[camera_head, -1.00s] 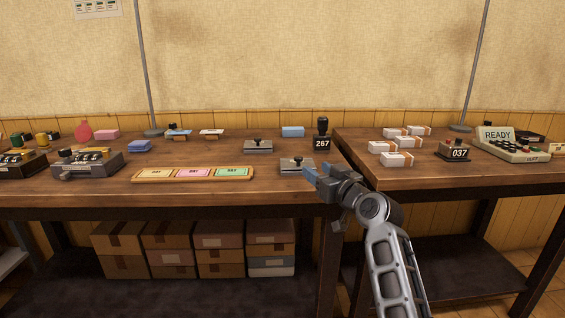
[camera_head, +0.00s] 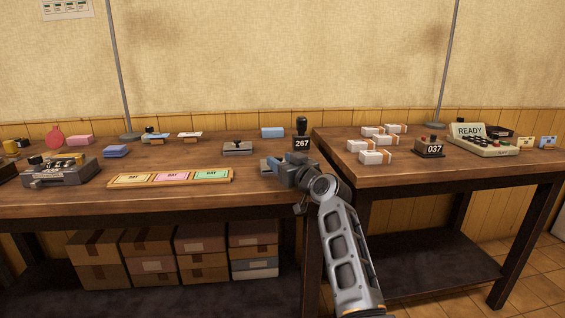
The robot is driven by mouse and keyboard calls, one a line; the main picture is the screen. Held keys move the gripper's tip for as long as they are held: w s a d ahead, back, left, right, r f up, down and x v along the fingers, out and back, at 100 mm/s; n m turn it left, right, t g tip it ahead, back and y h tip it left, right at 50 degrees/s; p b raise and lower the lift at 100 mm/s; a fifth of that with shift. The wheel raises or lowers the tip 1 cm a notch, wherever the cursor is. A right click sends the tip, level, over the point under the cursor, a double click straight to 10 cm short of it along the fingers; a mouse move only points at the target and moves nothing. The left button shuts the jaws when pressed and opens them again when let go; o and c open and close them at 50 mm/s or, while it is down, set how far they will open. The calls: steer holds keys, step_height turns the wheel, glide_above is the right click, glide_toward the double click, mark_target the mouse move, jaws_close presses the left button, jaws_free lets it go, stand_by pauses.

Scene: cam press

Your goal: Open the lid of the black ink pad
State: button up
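A grey, low flat box with a black knob on its lid (camera_head: 238,148) sits shut on the left table, behind the ticket tray. A similar knobbed box at the table's front right is now largely hidden behind my gripper (camera_head: 272,165). I cannot tell which of the two is the black ink pad.
A black stamp marked 267 (camera_head: 302,135) stands just behind my gripper. A tray of coloured tickets (camera_head: 170,179) lies to the left, and a blue block (camera_head: 272,132) behind. The right table holds white bundles (camera_head: 375,157), a 037 stamp (camera_head: 430,148) and a READY machine (camera_head: 485,140).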

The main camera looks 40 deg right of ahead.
jaws_close()
stand_by(0.4)
steer(key=shift+r, duration=0.15)
